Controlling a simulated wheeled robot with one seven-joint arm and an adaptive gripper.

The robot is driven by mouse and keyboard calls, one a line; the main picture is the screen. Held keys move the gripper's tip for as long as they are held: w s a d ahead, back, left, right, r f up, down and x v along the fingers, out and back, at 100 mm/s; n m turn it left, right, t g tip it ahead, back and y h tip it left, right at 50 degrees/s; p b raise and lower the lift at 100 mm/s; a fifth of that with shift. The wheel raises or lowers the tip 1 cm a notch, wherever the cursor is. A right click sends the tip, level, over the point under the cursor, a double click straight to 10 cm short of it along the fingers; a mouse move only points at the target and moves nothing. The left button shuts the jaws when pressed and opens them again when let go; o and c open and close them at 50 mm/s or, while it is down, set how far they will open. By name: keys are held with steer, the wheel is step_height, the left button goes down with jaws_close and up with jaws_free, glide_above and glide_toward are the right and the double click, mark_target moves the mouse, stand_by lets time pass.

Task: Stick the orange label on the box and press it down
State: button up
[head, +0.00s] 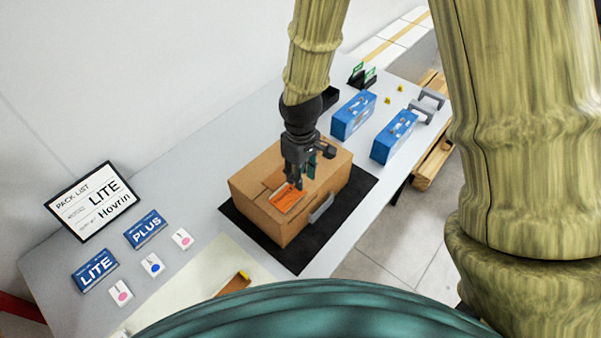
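A brown cardboard box (262,208) stands closed on a black mat (312,257) in the middle of the table. The orange label (286,198) lies on the top face of the box, near its front edge. My gripper (295,184) points down right over the label's upper end, at or just above the box top. The fingertips look close together, but I cannot tell whether they are shut or touch the label. The arm and gripper hide part of the box top.
Two blue boxes (353,116) (394,137) stand behind the box to the right. A pack list sign (93,201), LITE (95,271) and PLUS (146,229) cards and several small white items (182,239) lie at left. Grey brackets (428,103) are at the far right edge.

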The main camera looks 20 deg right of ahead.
steer(key=shift+r+p, duration=1.5)
steer(key=shift+r, duration=0.5)
steer(key=shift+c, duration=0.4)
